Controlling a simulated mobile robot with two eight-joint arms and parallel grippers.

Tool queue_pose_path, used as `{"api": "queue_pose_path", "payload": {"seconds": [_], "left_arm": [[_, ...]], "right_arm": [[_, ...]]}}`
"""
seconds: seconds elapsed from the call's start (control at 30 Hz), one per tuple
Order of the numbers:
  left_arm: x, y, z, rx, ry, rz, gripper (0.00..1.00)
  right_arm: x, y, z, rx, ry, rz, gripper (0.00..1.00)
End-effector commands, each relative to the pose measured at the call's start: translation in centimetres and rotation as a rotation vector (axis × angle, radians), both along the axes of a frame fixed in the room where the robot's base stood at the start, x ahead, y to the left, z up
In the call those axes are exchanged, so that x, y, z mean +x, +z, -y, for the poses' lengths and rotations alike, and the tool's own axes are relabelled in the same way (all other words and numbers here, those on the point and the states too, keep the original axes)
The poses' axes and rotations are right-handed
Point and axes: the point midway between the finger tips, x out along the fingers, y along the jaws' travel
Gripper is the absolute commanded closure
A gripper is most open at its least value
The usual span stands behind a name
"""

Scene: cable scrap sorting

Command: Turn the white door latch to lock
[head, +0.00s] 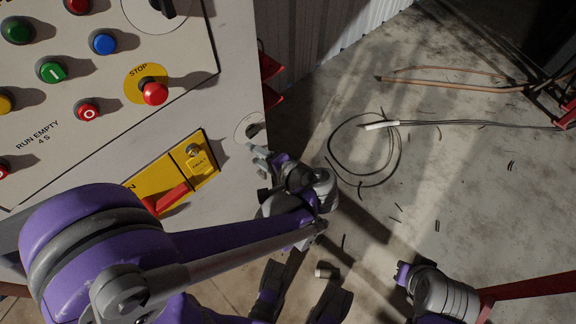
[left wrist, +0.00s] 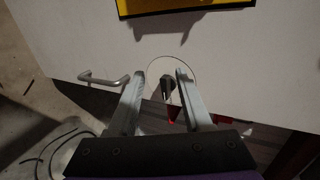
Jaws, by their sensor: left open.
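The door latch is a round white plate (head: 241,129) at the right edge of the grey cabinet door, with a dark turn knob (head: 253,131). In the left wrist view the white plate (left wrist: 157,67) and its dark knob (left wrist: 167,87) lie between my finger lines. My left gripper (head: 257,156) is just below the latch in the head view. The left wrist view shows the same gripper (left wrist: 161,82) open, one finger on each side of the knob. Contact with the knob cannot be told.
A silver bar handle (left wrist: 103,79) sticks out beside the latch. On the cabinet are a red stop button (head: 155,93), several coloured buttons and a yellow plate with a red lever (head: 172,196). Looped cable (head: 398,150) and scraps lie on the concrete floor to the right.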

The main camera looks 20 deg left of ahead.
Motion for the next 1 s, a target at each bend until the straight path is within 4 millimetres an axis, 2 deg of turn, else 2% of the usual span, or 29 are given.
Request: {"api": "queue_pose_path", "payload": {"seconds": [0.03, 0.1, 0.27, 0.47, 1.0], "left_arm": [[1.4, -2.5, 1.0, 0.084, -0.01, 0.023, 0.51], [2.5, -3.3, 2.1, 0.197, -0.015, 0.069, 0.51], [3.6, -4.0, 4.3, 0.36, -0.018, 0.162, 0.51], [3.8, -3.7, 4.8, 0.416, -0.015, 0.201, 0.51], [5.7, -3.6, 0.2, 0.414, -0.015, 0.198, 0.51]], "right_arm": [[0.3, -2.9, 0.0, 0.0, 0.0, -0.01, 1.0], [0.5, -4.6, 0.0, 0.0, 0.0, -0.016, 1.0], [0.8, -6.9, 0.0, 0.0, 0.0, -0.023, 1.0], [0.8, -7.2, 0.0, 0.0, 0.0, -0.023, 1.0], [0.8, -7.2, 0.0, 0.0, 0.0, -0.023, 1.0]]}}
